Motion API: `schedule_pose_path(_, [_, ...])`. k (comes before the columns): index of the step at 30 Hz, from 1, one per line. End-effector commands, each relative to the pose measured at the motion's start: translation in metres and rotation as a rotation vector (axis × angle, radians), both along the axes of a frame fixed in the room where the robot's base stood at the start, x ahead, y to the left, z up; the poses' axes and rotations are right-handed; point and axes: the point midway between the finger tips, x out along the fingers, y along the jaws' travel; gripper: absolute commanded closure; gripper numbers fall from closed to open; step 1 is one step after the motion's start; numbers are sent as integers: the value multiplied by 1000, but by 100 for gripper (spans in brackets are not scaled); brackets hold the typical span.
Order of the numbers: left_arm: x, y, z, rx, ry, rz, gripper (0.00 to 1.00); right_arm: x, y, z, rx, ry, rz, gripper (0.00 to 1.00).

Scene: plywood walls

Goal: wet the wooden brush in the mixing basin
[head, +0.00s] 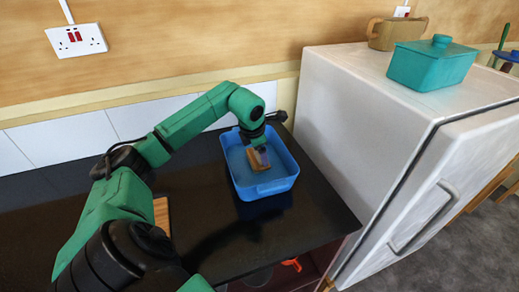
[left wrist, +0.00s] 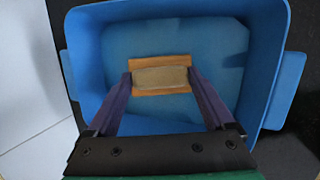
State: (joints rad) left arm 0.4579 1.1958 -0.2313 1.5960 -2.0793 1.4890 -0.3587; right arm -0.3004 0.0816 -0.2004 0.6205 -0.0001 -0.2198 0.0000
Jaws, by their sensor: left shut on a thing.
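The mixing basin (head: 278,186) is a blue tub with side handles on the black worktop, and its rim (left wrist: 275,75) frames the left wrist view. My left gripper (head: 260,150) reaches down into the basin. In the left wrist view its two purple fingers (left wrist: 160,82) are shut on the wooden brush (left wrist: 160,64), a small block with orange-brown edges and a paler middle. The brush (head: 256,160) is inside the basin walls. A paler blue surface that looks like water lies in the basin; I cannot tell whether the brush touches it. My right gripper is not in view.
The black worktop (head: 215,215) is mostly clear around the basin. A white fridge (head: 350,110) stands close to the right, with a teal lidded box (head: 430,68) and a brown container (head: 398,33) on top. A wooden board (head: 162,213) lies partly behind my left arm. Wall sockets (head: 76,40) are behind.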

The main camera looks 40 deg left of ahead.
Motion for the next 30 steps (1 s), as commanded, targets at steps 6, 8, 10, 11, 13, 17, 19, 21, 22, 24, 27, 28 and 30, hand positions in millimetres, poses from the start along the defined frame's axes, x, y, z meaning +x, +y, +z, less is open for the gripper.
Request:
schedule_pose_path(6, [0,0,-1,-1,-1,1,58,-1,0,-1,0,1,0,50])
schedule_pose_path(8, [0,0,-1,0,-1,0,58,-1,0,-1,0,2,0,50])
schedule_pose_path(10, [0,0,-1,0,-1,0,58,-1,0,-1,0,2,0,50])
schedule_pose_path(11, [0,0,-1,-1,-1,1,58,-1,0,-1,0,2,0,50])
schedule_pose_path(13, [0,0,-1,-1,-1,1,58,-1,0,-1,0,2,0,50])
schedule_pose_path(17, [0,0,1,-1,-1,1,58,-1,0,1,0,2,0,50])
schedule_pose_path(19, [0,0,7,0,-1,1,58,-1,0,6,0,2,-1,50])
schedule_pose_path(21, [0,0,16,0,-1,1,58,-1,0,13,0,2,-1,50])
schedule_pose_path(22, [0,0,19,0,-2,0,58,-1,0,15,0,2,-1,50])
schedule_pose_path(24, [0,0,26,0,-2,1,58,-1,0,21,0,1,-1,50])
schedule_pose_path(27, [0,0,36,0,-2,1,58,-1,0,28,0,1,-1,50])
schedule_pose_path(28, [1,0,39,0,-2,1,58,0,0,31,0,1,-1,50])
schedule_pose_path(30, [0,0,46,-1,-2,0,58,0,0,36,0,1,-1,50])
